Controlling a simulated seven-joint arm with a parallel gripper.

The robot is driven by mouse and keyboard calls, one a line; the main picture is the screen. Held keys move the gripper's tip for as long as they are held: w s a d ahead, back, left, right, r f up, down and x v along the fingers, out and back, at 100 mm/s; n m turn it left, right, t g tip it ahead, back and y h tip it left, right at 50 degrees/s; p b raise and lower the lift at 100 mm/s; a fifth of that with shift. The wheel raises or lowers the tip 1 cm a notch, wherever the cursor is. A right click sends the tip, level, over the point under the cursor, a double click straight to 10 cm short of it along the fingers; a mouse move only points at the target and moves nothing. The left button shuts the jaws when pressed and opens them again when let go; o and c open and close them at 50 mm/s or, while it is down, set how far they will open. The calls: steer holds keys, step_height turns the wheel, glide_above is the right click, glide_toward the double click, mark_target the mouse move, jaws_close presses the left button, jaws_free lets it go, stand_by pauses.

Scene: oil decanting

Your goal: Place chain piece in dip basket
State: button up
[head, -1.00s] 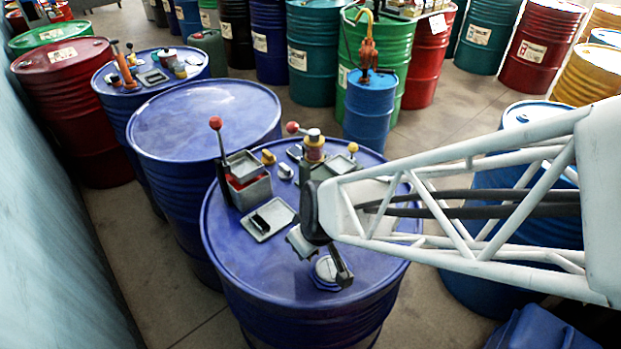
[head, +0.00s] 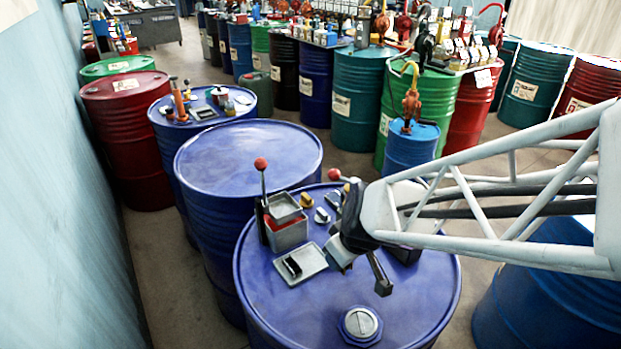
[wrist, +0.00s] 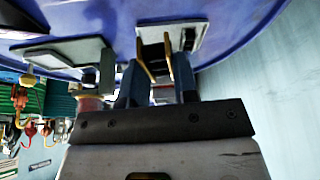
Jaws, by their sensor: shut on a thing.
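My gripper (head: 362,268) hangs over the front blue drum (head: 290,325), right of a grey tray and behind a round cap. Its fingers stand apart, shut on what I take to be the chain piece. That piece is mostly hidden in the head view and its shape is unclear between the fingers (wrist: 160,88) in the wrist view. A grey box with red inside (head: 287,232), which I take to be the dip basket's station, stands on the drum left of the gripper. A lever with a red ball (head: 261,164) rises beside it. The basket itself is hard to make out.
The grey tray (head: 316,256) holds a black object (head: 292,267). The round cap (head: 361,323) sits near the drum's front. Another blue drum (head: 247,155) stands behind with a bare top.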

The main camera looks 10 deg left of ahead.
steer(key=w+r+n, duration=0.1)
steer(key=w+r, duration=0.2)
steer(key=w, duration=0.3)
steer(key=w+d+r+n+g, duration=0.1)
steer(key=w+r+n, duration=0.1)
steer(key=w+r, duration=0.2)
steer(key=w+d+r+n, duration=0.1)
steer(key=w+r+n, duration=0.1)
steer(key=w, duration=0.5)
steer(key=shift+w+d+r+g+y, duration=0.1)
steer(key=shift+w+r+g+y, duration=0.1)
steer(key=shift+r, duration=0.25)
steer(key=shift+w+d+r+g+y, duration=0.1)
steer(key=shift+w+r+g+y, duration=0.1)
steer(key=shift+r, duration=0.2)
steer(key=w+n+g, duration=0.2)
steer(key=w+n, duration=0.3)
steer(key=w, duration=0.3)
steer(key=w+a+f+n+g+h, duration=0.1)
steer(key=w+a+f+n+g, duration=0.1)
steer(key=a+f+n, duration=0.2)
steer(key=shift+w+a+n, duration=0.3)
steer(key=shift+a+n, duration=0.95)
steer(key=shift+n, duration=0.05)
